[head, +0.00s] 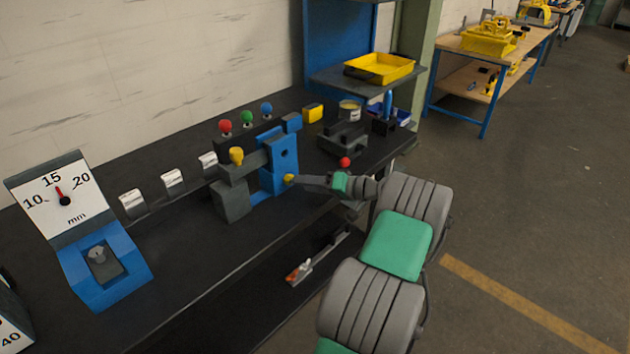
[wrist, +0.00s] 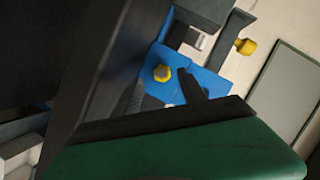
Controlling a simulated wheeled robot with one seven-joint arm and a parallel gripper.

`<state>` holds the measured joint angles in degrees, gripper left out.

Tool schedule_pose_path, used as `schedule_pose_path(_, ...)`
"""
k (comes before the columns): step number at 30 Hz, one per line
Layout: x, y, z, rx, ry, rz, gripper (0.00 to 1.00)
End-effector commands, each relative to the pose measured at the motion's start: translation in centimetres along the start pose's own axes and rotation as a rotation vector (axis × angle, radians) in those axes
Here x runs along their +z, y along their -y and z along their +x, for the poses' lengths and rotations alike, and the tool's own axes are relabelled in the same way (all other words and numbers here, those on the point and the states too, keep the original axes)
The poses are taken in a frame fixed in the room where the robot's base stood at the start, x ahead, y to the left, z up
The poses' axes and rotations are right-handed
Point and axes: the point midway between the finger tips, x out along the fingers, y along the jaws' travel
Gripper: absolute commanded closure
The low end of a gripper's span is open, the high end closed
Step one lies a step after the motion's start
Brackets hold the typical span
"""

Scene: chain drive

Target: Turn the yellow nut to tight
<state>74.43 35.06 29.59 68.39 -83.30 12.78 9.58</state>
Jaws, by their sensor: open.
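The yellow nut (head: 289,179) sits on the front face of the blue upright part (head: 285,153) of the chain drive. In the wrist view the nut (wrist: 162,73) shows as a yellow hexagon on a blue plate (wrist: 205,80). My gripper (head: 299,181) is at the nut from the right in the head view. In the wrist view my gripper (wrist: 164,88) is open, its two dark fingers apart, with the nut showing between and just beyond the tips. I cannot tell whether a finger touches it.
A yellow knob (head: 236,155) stands on the grey block left of the blue part. Red (head: 225,126), green and blue knobs stand behind. A gauge (head: 60,197) reads near 15 mm at the left. A red-topped piece (head: 345,162) stands close above my wrist.

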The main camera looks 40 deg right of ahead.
Motion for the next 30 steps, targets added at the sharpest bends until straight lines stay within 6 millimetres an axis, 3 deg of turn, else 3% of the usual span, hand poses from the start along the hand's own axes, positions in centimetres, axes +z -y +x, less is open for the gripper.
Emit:
schedule_pose_path(1, -0.9, 1.2, -1.2, 0.000, -0.001, 0.005, 0.51)
schedule_pose_path(10, -0.6, 0.8, -3.8, -0.001, 0.000, 0.003, 0.51)
schedule_pose_path(24, -0.1, 0.1, -4.0, 0.000, -0.003, -0.009, 0.51)
schedule_pose_path(30, 0.1, -1.7, -3.5, 0.030, -0.072, -0.198, 0.51)
